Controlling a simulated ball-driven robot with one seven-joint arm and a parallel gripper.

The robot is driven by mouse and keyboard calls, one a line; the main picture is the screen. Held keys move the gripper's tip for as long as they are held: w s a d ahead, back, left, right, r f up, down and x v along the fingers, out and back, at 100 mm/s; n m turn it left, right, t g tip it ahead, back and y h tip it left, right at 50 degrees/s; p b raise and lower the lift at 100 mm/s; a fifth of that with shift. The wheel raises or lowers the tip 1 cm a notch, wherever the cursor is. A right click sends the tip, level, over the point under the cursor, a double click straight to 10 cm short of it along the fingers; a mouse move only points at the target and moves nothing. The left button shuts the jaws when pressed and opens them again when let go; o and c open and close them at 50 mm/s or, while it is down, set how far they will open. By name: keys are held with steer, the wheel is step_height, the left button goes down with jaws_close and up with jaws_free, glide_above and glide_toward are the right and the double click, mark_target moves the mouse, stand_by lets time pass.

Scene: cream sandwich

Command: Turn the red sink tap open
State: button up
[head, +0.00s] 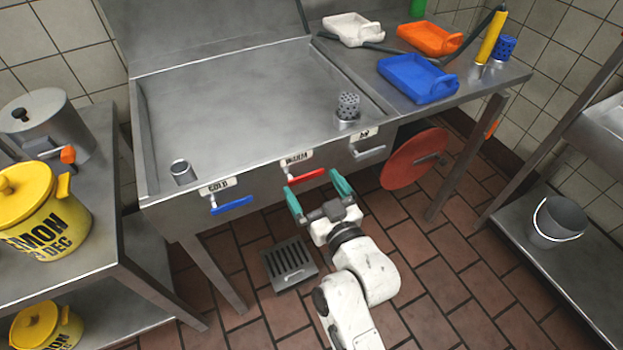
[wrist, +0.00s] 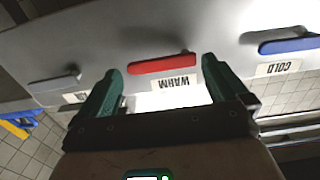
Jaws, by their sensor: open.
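The red tap (head: 306,177) is a lever handle on the front face of the steel sink (head: 160,190), below a label reading WARM. It lies nearly level. In the wrist view the red tap (wrist: 162,64) shows upside down, centred beyond my fingertips. My gripper (head: 316,191) has teal fingers and is open and empty, just in front of and slightly below the red tap. In the wrist view the fingers (wrist: 160,75) stand on either side of the handle, one near each end. I cannot tell whether they touch it.
A blue COLD handle (head: 232,205) is left of the red tap, and a grey handle (head: 370,152) is to its right. A red disc (head: 412,160) hangs under the right counter. A floor drain (head: 288,262) lies below.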

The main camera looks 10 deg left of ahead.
mark_target(305, 175)
steer(key=shift+x, duration=1.1)
steer(key=shift+c, duration=0.5)
steer(key=c, duration=1.1)
